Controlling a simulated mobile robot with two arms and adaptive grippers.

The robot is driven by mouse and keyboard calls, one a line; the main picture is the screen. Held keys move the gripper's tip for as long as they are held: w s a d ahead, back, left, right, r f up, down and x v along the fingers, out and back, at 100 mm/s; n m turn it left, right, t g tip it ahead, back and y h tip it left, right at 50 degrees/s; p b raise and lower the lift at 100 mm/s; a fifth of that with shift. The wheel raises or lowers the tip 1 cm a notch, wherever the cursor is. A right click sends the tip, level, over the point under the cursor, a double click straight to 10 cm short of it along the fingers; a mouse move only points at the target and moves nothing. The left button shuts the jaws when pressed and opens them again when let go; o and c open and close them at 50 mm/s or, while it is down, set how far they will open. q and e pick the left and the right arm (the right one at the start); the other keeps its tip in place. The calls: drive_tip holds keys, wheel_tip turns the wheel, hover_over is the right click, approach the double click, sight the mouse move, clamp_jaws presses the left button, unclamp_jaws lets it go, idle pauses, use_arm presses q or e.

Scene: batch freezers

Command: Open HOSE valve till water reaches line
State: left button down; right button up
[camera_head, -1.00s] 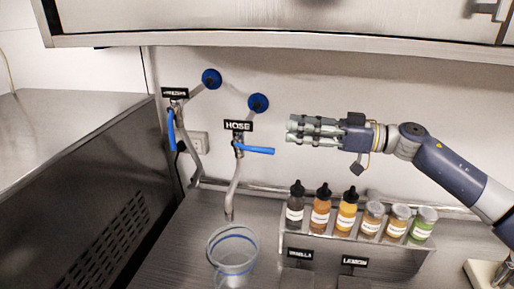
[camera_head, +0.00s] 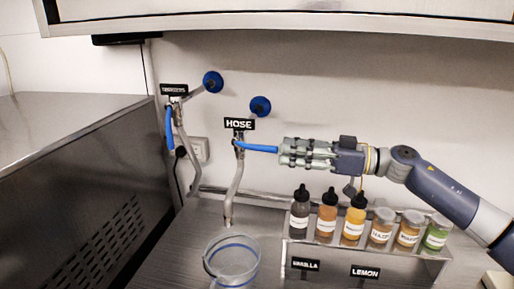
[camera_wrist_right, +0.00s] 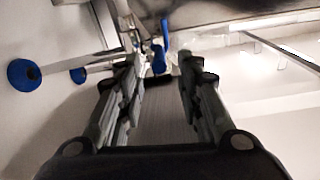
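The HOSE valve's blue lever (camera_head: 257,148) sticks out to the right below the black HOSE sign (camera_head: 239,124). My right gripper (camera_head: 282,152) is at the lever's free end, coming from the right. In the right wrist view its two fingers (camera_wrist_right: 160,62) stand apart, with a blue lever (camera_wrist_right: 159,60) showing between and beyond the tips. I cannot tell whether they touch it. The hose's metal spout (camera_head: 231,200) hangs down above a clear container (camera_head: 233,262) with blue lines. No water stream shows. My left gripper is not in view.
A second valve with a hanging blue lever (camera_head: 169,128) is left of the HOSE. A rack (camera_head: 340,246) with several labelled bottles and jars stands below my right arm. A metal machine (camera_head: 80,190) fills the left. A cabinet edge (camera_head: 330,28) overhangs the wall.

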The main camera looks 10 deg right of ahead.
sight(251, 147)
drive_tip(key=p+x, duration=0.3)
drive_tip(key=x, duration=0.6)
drive_tip(key=shift+d, duration=0.1)
clamp_jaws()
